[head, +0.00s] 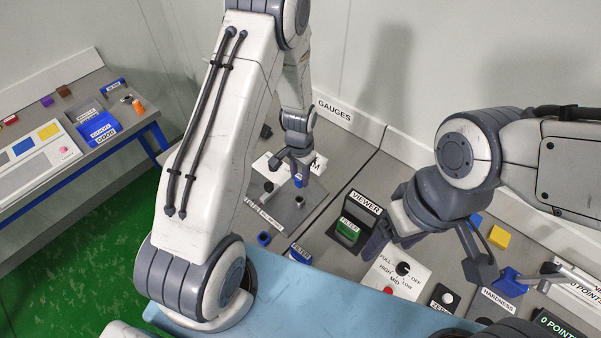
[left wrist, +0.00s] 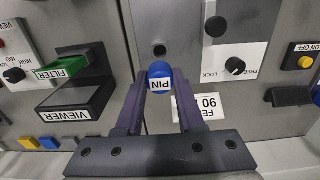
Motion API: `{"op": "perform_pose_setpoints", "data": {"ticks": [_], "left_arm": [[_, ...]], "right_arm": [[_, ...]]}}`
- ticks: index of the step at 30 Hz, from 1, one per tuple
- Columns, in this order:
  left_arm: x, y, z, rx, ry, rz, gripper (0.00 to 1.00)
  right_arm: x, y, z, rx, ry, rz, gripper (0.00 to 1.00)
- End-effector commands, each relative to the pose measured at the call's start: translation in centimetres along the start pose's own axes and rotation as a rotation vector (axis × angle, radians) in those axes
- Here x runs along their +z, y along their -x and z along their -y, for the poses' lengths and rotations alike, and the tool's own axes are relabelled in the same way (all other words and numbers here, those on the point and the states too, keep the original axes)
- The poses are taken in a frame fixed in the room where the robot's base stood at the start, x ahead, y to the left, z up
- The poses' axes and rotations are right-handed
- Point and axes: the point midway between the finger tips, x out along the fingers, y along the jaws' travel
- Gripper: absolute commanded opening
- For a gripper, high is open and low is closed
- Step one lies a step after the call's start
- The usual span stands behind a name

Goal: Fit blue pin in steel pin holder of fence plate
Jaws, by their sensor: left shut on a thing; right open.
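My left gripper (head: 299,178) is shut on the blue pin (head: 298,182). In the left wrist view the pin (left wrist: 160,72), with its white PIN label, sits between the purple fingertips (left wrist: 160,88). It is held over the grey fence plate (head: 268,199). A small round dark opening (left wrist: 160,50) shows just beyond the pin in the left wrist view; I cannot tell whether it is the steel pin holder. A small steel-grey upright piece (head: 300,201) stands on the plate below the gripper. The pin's lower end is hidden.
The VIEWER box with its green filter (head: 347,229) and a white knob panel (head: 398,275) stand to the right. A blue ring-like part (head: 264,238) lies near the plate. The FREE/LOCK knob (left wrist: 235,65) is beside the pin. A side table (head: 75,140) stands far left.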

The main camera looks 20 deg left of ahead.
Motion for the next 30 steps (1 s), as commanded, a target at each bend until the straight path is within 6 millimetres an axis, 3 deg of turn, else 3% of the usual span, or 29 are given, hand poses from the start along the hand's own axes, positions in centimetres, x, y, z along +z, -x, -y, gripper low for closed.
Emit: {"op": "perform_pose_setpoints", "data": {"ticks": [8,24,30], "left_arm": [[0.0,-0.9,0.0,0.0,0.001,0.0,0.0],[0.0,-5.5,0.0,0.0,0.001,0.0,0.0],[0.0,-5.8,0.0,0.0,0.001,0.0,0.0]], "right_arm": [[0.0,-0.8,-0.1,0.0,0.0,0.0,0.74],[0.2,-4.4,-0.3,0.0,-0.001,0.0,0.74],[0.2,-4.6,-0.3,0.0,-0.002,0.0,0.74]]}}
